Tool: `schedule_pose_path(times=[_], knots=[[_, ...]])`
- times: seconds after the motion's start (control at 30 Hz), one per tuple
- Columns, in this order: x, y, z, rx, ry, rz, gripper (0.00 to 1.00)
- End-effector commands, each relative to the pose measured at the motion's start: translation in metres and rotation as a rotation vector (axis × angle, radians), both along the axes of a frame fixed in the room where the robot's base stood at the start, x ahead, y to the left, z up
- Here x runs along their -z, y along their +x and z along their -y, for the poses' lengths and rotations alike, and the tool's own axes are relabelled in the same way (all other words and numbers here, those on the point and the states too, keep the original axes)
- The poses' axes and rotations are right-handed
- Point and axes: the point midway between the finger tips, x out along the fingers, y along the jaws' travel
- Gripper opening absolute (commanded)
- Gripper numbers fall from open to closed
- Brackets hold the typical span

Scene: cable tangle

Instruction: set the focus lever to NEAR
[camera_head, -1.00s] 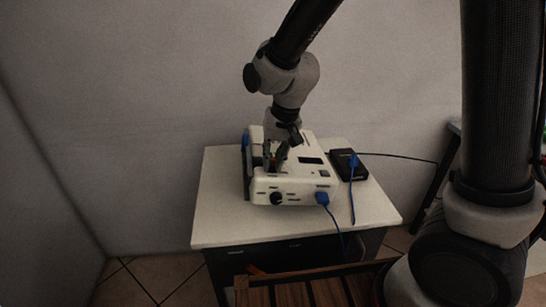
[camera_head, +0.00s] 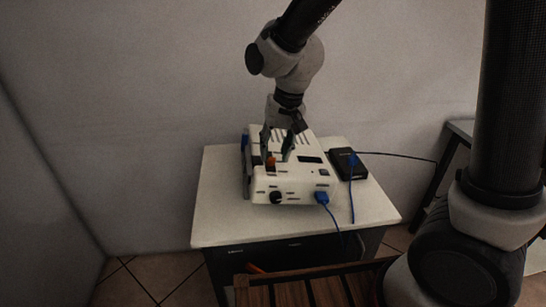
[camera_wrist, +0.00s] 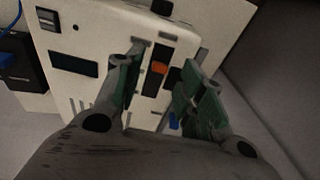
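The white device (camera_head: 290,183) stands on the small table. The lever also shows in the head view (camera_head: 270,163). My gripper (camera_head: 277,153) is open above the device. In the wrist view, its two green-padded fingers (camera_wrist: 167,72) are spread on either side of the lever, with gaps to both. The position labels beside the slot are too small to read.
A black knob (camera_head: 277,197) and a blue cable plug (camera_head: 322,198) are on the device's front. A black box (camera_head: 348,165) with a blue plug stands to its right. The table's (camera_head: 225,220) front left is clear.

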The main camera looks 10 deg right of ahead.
Motion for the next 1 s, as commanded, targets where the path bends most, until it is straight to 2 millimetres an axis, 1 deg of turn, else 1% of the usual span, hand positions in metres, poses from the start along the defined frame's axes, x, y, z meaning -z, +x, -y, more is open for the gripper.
schedule_pose_path(times=[0.03, 0.1, 0.2, 0.33, 0.4, 0.5, 0.77, 0.83, 0.87, 0.9, 0.97, 1.0], knots=[[-0.013, 0.0, 0.001, 0.0, 0.004, 0.005, 0.39], [-0.029, -0.003, 0.004, 0.001, 0.004, 0.006, 0.39], [-0.05, -0.005, 0.008, 0.0, 0.003, 0.004, 0.39], [-0.07, -0.008, 0.012, 0.001, 0.001, 0.002, 0.39], [-0.077, -0.01, 0.013, 0.001, 0.001, 0.001, 0.39], [-0.082, -0.011, 0.015, 0.001, 0.0, 0.0, 0.39], [-0.083, -0.011, 0.015, 0.001, -0.001, -0.001, 0.39], [-0.084, -0.006, 0.015, 0.002, -0.001, 0.0, 0.27], [-0.086, 0.002, 0.014, 0.003, -0.001, 0.001, 0.21], [-0.088, 0.016, 0.014, 0.006, 0.0, 0.005, 0.14], [-0.093, 0.038, 0.015, 0.008, 0.0, 0.009, 0.03], [-0.095, 0.05, 0.016, 0.007, 0.001, 0.012, 0.0]])
